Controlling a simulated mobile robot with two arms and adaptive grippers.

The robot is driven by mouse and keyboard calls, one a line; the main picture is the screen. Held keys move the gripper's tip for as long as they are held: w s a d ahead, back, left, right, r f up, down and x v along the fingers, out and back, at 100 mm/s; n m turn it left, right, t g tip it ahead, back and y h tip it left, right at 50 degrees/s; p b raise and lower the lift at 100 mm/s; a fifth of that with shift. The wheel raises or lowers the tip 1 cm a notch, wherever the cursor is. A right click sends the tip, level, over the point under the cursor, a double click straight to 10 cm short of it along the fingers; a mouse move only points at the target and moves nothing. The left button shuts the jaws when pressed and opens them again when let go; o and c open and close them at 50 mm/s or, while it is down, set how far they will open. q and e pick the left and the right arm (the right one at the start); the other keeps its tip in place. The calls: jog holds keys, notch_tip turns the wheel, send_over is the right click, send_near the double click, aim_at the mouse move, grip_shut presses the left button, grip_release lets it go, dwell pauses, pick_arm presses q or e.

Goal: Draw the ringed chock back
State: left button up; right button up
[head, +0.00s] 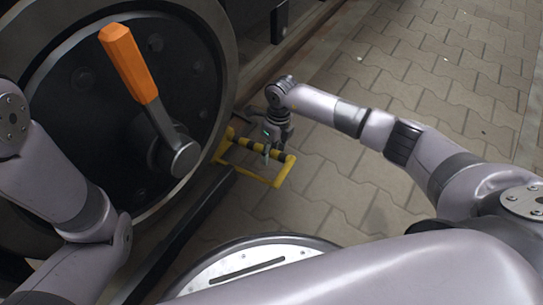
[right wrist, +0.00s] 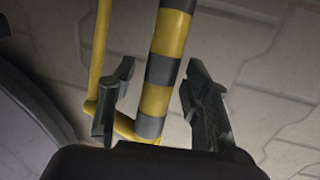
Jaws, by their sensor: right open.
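A yellow frame (head: 262,180) with a black-and-yellow striped bar (head: 243,143) lies low beside the big wheel (head: 205,60), over the paving. It looks like the chock's ring; the chock body itself I cannot make out. My right gripper (head: 275,152) is over the striped bar, pointing down. In the right wrist view my right gripper (right wrist: 160,76) is open, one finger on each side of the striped bar (right wrist: 164,72). A thinner yellow rod (right wrist: 98,55) passes left of the left finger. I cannot tell whether either finger touches the bar. My left gripper is out of view.
An orange-handled lever (head: 130,65) stands out from the wheel hub. A dark rail (head: 185,230) runs along the wheel's foot. The brick paving (head: 410,75) to the right is clear.

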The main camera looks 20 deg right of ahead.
jog(key=shift+a+f, duration=0.1)
jog(key=shift+f, duration=0.25)
jog(key=shift+c, duration=0.3)
grip_shut()
dwell(0.5)
